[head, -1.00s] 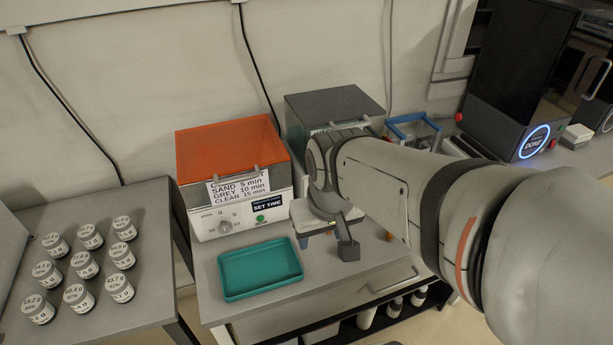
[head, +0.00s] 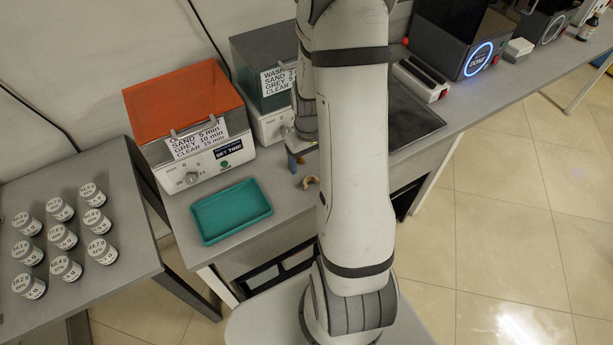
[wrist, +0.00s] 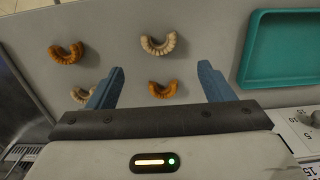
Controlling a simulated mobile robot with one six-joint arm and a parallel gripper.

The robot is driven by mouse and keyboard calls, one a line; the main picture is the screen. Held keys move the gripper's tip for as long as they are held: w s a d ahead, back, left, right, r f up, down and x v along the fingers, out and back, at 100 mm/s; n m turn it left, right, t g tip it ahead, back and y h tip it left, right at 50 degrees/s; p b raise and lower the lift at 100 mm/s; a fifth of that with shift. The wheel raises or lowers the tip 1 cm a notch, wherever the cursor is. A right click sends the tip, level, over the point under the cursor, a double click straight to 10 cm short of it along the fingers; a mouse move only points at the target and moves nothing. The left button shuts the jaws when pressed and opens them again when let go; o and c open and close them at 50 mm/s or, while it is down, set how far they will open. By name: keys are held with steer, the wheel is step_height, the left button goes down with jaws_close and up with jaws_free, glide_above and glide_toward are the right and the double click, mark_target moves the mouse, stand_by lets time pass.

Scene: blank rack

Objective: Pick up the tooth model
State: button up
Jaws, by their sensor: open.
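Several arch-shaped tooth models lie on the grey bench in the wrist view: a cream one (wrist: 158,44), an orange one (wrist: 168,90), another orange one (wrist: 67,53) and another cream one (wrist: 82,93). My gripper (wrist: 161,70) is open with blue fingers wide apart and nothing held. In the wrist picture, the right-hand orange model lies between the fingers, and the upper cream model lies just beyond their tips. I cannot tell the height above the bench.
A teal tray (head: 231,211) sits left of the models in the head view. Behind it stands a machine with an orange lid (head: 184,102), beside a grey-lidded one (head: 262,68). Several labelled jars (head: 62,236) stand on the left table.

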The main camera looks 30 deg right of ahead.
mark_target(309, 178)
steer(key=shift+s+f+p, duration=0.1)
steer(key=shift+f+p, duration=0.55)
steer(key=shift+f, duration=2.95)
steer(key=shift+c, duration=0.3)
steer(key=c, duration=1)
steer(key=shift+r, duration=0.1)
